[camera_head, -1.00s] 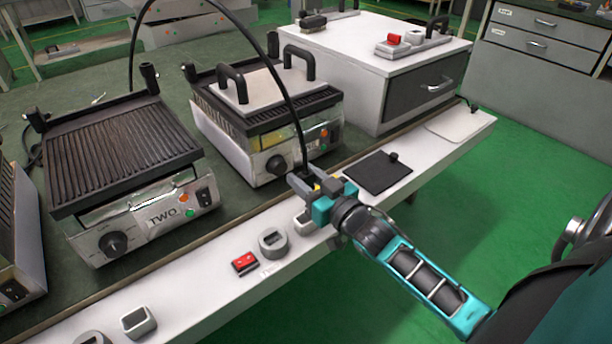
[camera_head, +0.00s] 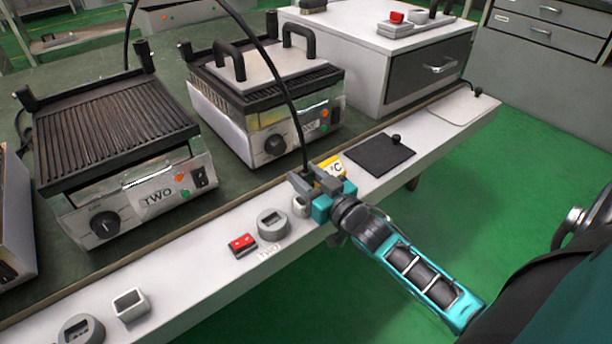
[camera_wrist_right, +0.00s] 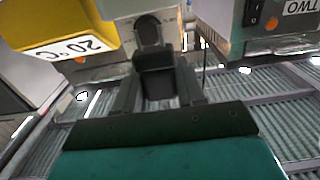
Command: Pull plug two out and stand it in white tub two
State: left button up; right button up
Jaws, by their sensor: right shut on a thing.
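My right gripper (camera_head: 306,183) is shut on a plug. A black cable (camera_head: 288,90) runs up from it in an arc. In the wrist view a dark plug body (camera_wrist_right: 155,65) shows between the fingers. The gripper is over the ledge, above and just behind a white square tub (camera_head: 300,207), which it partly hides. Left of that tub stand a round grey socket (camera_head: 273,223), which looks empty, and a red switch (camera_head: 242,244), with a TWO label at the ledge edge. Whether the plug touches the tub is not clear. My left gripper is not in view.
Another white tub (camera_head: 131,304) stands at the lower left. Hotplates, one marked TWO (camera_head: 115,165), stand behind.

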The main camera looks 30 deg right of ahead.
pick_arm(q)
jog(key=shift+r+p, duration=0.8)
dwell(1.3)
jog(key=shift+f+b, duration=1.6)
jog(key=shift+b, duration=0.05)
pick_arm(e)
jog(key=shift+f, duration=2.35)
jog(key=o, duration=1.1)
jog(key=shift+o, duration=0.2)
jog(key=s+p, duration=0.1)
jog(key=s, duration=0.2)
jog(key=shift+d, duration=0.1)
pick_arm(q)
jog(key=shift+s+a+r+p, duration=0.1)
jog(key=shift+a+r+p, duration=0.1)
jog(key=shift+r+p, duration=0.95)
pick_arm(e)
jog(key=s, duration=1)
jog(key=shift+d, duration=0.4)
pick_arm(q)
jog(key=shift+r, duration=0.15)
